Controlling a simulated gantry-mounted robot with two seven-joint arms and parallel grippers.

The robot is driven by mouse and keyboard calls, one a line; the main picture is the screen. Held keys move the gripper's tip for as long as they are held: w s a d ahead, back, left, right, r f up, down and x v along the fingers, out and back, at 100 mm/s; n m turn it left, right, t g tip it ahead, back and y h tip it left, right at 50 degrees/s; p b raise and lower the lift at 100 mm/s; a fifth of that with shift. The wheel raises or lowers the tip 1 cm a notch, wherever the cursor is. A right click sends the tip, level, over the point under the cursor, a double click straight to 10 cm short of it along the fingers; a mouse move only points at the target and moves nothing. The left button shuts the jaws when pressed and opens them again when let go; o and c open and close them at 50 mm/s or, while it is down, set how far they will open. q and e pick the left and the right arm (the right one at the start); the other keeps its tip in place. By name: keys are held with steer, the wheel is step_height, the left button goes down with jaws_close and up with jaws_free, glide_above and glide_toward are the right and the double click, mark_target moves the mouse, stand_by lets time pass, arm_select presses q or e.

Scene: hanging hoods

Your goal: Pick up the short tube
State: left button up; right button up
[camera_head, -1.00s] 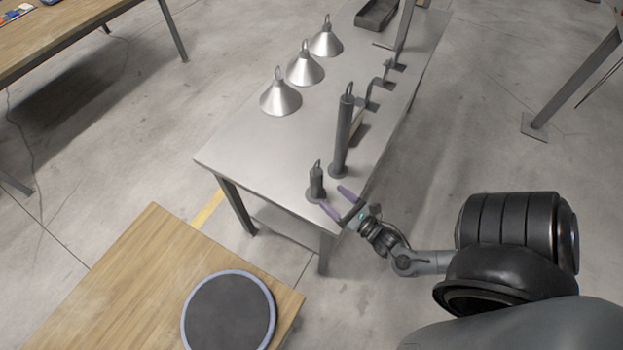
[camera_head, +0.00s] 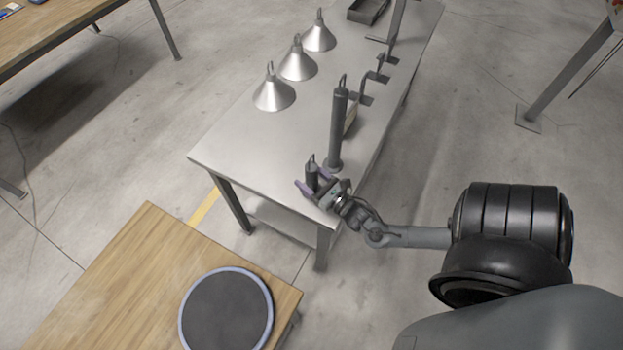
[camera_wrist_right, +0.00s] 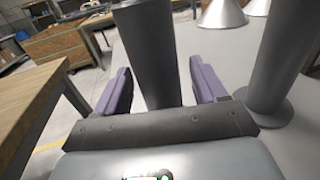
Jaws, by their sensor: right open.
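The short tube (camera_head: 311,175) is dark grey with a small loop on top. It stands upright near the front corner of the metal table (camera_head: 232,150). My right gripper (camera_head: 313,180) is open with its purple fingers on either side of the short tube. In the right wrist view the short tube (camera_wrist_right: 152,55) stands between the two fingers of my right gripper (camera_wrist_right: 160,88), with visible gaps beside it. Its base is hidden behind the gripper body. My left gripper is not in view.
A tall tube (camera_head: 337,125) stands just behind the short one; it also shows at the right in the wrist view (camera_wrist_right: 275,60). Three cone-shaped hoods (camera_head: 273,94) stand along the table. A wooden table (camera_head: 130,270) with a round dark disc (camera_head: 227,310) is in front.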

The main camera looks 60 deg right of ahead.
steer(key=c, duration=1.1)
steer(key=shift+c, duration=0.9)
steer(key=shift+r, duration=0.1)
